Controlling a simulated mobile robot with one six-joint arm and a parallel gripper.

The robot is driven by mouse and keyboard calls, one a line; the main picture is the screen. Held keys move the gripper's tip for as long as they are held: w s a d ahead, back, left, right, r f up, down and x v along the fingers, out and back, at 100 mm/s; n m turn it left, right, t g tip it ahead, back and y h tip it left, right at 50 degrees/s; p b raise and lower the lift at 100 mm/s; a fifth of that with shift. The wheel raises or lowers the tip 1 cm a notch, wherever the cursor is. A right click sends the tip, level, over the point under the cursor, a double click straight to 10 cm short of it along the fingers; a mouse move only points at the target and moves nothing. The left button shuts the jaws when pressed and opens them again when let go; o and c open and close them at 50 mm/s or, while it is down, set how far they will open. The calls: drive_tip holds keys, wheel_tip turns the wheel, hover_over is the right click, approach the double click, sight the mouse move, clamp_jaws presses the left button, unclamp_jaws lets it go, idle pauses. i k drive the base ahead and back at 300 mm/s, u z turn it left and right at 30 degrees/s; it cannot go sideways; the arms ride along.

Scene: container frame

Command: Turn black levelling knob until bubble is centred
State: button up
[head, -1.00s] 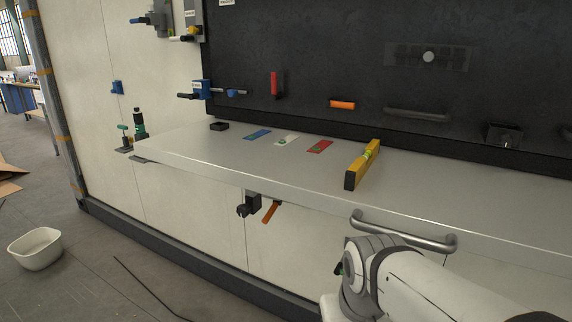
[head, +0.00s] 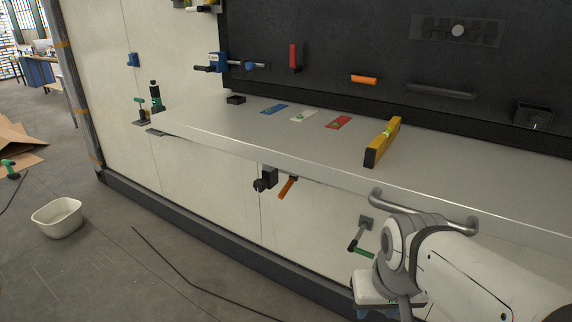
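A yellow spirit level (head: 382,143) with a greenish vial (head: 388,131) lies on the grey shelf (head: 330,160), right of the middle in the head view. The bubble is too small to make out. A black knob-like part (head: 264,180) sits under the shelf's front edge, beside an orange handle (head: 288,187); I cannot tell for sure that it is the levelling knob. My arm enters at lower right, with its joint in front of the shelf. My gripper's fingers are not visible.
Blue (head: 274,109), white (head: 304,115) and red (head: 338,122) plates and a small black block (head: 236,99) lie on the shelf. A metal bar handle (head: 424,211) and a green-handled part (head: 361,238) are near my arm. A white basin (head: 57,217) stands on the floor.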

sight(260, 185)
drive_tip(key=z, duration=1.55)
drive_tip(key=k, duration=1.8)
drive_tip(key=u, duration=0.6)
drive_tip(key=i, duration=1.5)
drive_tip(key=u, duration=0.05)
